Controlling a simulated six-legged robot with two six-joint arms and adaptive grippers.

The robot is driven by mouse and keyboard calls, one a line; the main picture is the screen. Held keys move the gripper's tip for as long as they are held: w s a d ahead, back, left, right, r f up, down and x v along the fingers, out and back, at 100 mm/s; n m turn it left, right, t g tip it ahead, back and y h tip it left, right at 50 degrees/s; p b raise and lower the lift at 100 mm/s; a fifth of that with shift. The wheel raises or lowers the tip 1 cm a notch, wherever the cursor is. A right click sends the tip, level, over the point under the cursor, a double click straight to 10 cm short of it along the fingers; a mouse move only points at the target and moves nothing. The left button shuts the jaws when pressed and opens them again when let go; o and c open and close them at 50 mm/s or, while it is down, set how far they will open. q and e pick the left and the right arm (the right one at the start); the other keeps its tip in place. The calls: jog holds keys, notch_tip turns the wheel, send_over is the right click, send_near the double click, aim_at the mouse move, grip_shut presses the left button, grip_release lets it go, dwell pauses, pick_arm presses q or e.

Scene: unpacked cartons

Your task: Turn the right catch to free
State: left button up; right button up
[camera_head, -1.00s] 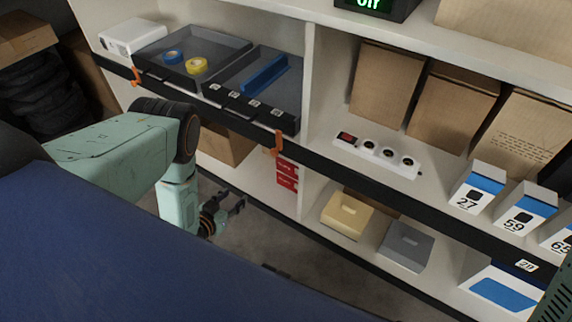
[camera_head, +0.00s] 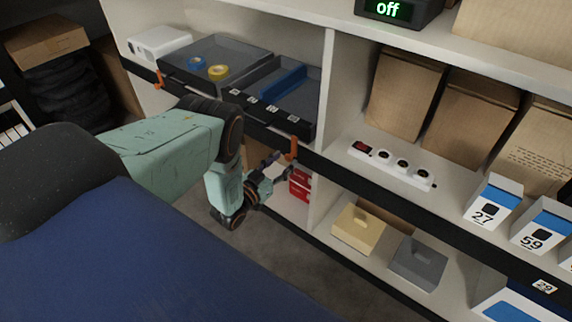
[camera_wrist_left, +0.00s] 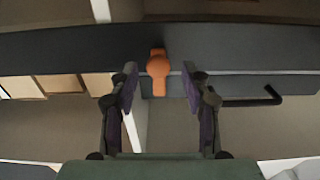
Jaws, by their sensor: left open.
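The right catch (camera_head: 292,148) is a small orange tab on the black shelf edge, below the front corner of the dark tray. It also shows in the left wrist view (camera_wrist_left: 158,68), with its round head up and its narrow tab hanging straight down. My left gripper (camera_head: 277,167) is open, just in front of and slightly below the catch. In the left wrist view its two fingers stand one on each side of the tab, with gaps and no visible contact. My right gripper is not in view. The left catch (camera_head: 158,79) is also orange, farther along the edge.
Two dark trays (camera_head: 255,62) with tape rolls and a blue piece sit above the edge. A white upright panel (camera_head: 325,120) stands right of the catch. Red boxes (camera_head: 299,184) are below it. A dark handle (camera_wrist_left: 262,100) is right of the fingers.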

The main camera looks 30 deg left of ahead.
pick_arm(q)
jog(key=shift+w+d+f, duration=0.1)
jog(key=shift+w, duration=0.4)
jog(key=shift+w+d+r, duration=0.1)
jog(key=shift+w+r, duration=0.1)
jog(key=shift+f, duration=0.1)
jog(key=shift+c, duration=0.5)
grip_shut()
